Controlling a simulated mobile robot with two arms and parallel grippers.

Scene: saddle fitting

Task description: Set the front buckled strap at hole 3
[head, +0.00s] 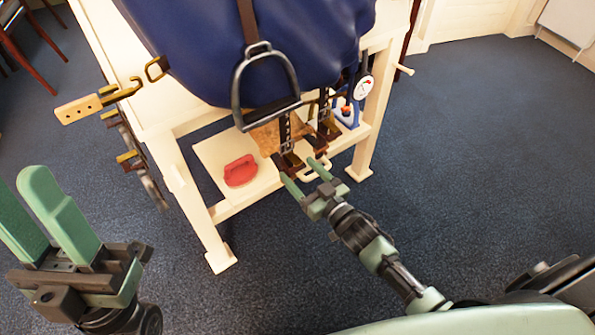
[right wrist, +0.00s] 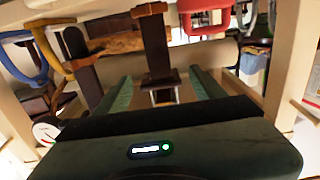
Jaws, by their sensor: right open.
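A blue saddle (head: 250,45) sits on a pale wooden stand, with a metal stirrup (head: 268,85) hanging in front. Two dark buckled straps hang below it: a nearer strap (head: 286,135) and a farther strap (head: 324,105). Which is the front one, and the hole numbers, I cannot tell. My right gripper (head: 298,168) is open at the lower end of the nearer strap. In the right wrist view, a dark strap with a buckle (right wrist: 162,78) shows between the open fingers, with gaps on both sides. My left gripper (head: 18,190) is open and empty at the lower left.
A red handled object (head: 240,171) lies on the stand's low shelf (head: 215,155). A holed tan piece (head: 78,109) with hooks sticks out at the left. The carpet at right is clear.

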